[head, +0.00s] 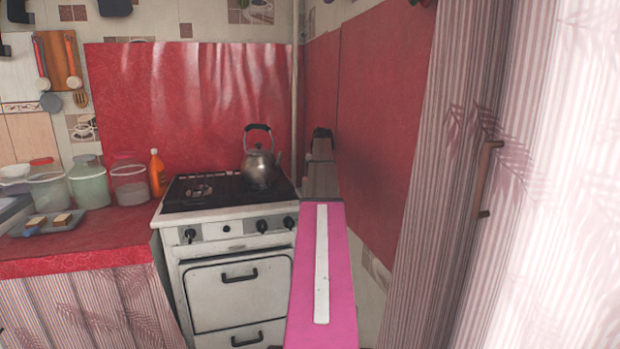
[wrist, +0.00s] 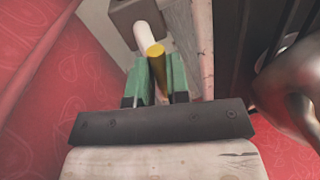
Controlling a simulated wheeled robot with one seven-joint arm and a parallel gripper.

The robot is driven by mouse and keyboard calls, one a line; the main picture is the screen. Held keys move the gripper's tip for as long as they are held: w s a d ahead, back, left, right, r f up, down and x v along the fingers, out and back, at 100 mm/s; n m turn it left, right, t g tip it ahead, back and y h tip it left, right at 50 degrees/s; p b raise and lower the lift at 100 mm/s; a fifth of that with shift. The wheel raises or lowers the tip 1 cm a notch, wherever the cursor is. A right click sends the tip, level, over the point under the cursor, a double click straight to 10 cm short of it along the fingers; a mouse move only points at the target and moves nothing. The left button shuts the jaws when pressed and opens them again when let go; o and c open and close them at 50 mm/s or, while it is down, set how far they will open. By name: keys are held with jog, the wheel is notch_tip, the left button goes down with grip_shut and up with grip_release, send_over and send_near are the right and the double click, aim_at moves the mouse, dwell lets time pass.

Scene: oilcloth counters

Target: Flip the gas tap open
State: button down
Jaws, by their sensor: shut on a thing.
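In the wrist view, the gas tap shows as a yellow lever (wrist: 157,62) with a whitish, rounded part (wrist: 143,37) just beyond it. The green fingers of my gripper (wrist: 158,86) are shut on the yellow lever, one finger on each side. The lever points back toward the wrist camera between the fingers. In the head view, my gripper (head: 322,134) is beside the red wall panel, to the right of the stove, and my own arm hides the tap.
The white stove (head: 240,290) stands left of my arm, with a metal kettle (head: 259,165) on its top. The kettle is also close on the right in the wrist view (wrist: 298,85). A vertical pipe (head: 297,90) runs up the corner. A striped curtain (head: 440,180) hangs at right.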

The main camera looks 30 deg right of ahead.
jog(key=shift+s+d+n, duration=0.1)
jog(key=shift+d+n, duration=0.35)
jog(key=shift+n, duration=0.35)
jog(key=c, duration=1.1)
grip_release()
